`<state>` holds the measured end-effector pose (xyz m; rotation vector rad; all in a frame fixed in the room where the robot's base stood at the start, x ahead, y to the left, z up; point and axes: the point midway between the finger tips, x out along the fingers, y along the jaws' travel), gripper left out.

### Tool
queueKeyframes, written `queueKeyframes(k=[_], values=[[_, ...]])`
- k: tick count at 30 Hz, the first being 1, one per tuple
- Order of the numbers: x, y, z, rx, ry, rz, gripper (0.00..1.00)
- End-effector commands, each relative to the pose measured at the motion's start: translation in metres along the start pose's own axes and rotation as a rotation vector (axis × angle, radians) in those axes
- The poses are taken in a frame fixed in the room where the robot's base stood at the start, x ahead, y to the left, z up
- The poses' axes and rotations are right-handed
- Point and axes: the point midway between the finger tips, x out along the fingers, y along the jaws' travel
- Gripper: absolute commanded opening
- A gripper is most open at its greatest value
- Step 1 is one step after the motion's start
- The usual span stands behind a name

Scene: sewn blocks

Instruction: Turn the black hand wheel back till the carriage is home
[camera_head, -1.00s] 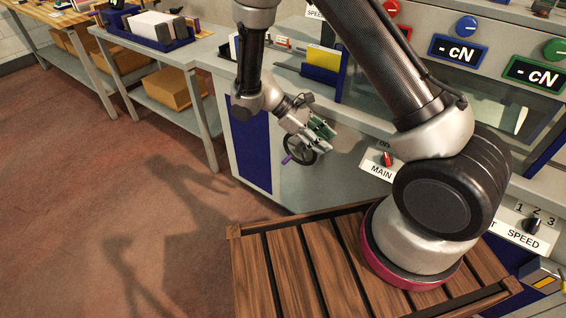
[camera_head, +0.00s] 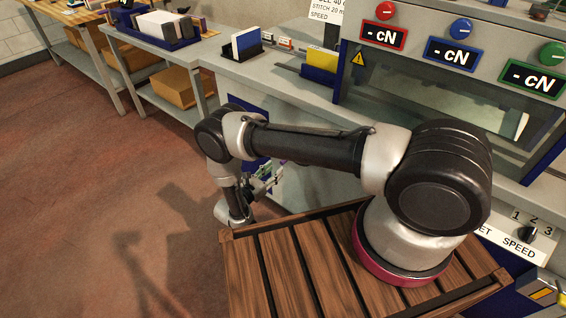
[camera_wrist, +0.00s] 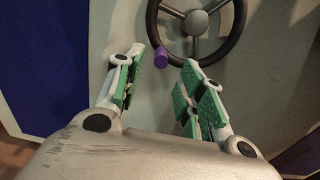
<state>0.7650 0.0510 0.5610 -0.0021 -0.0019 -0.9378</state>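The black hand wheel (camera_wrist: 237,42) with grey spokes is at the top of the wrist view, cut off by the frame's upper edge. It is on a grey panel. A purple knob (camera_wrist: 161,57) sits at the wheel's lower left rim. My gripper (camera_wrist: 165,62) is open, with its green-padded fingers on either side of the knob in the picture; I cannot tell the depth between them. In the head view my gripper (camera_head: 268,180) is low beside the machine's front, and my arm hides most of the wheel. I cannot pick out the carriage.
The slatted wooden platform (camera_head: 300,262) under my arm is close to the machine. The machine's counter (camera_head: 235,68) holds a blue holder with a yellow block (camera_head: 321,59). A side bench (camera_head: 180,55) stands at the back left. The red floor (camera_head: 90,190) at left is clear.

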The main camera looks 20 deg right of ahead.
Motion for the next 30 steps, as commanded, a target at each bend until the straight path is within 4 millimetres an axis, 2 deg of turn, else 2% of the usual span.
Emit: queueKeyframes(k=[6, 12, 23, 30], values=[[0.037, -0.002, 0.000, 0.002, 0.002, -0.007, 0.39], [0.064, -0.002, 0.000, 0.001, 0.002, -0.006, 0.39], [0.071, -0.001, 0.000, 0.001, 0.002, -0.004, 0.39], [0.071, -0.002, 0.000, 0.001, 0.002, -0.004, 0.00]])
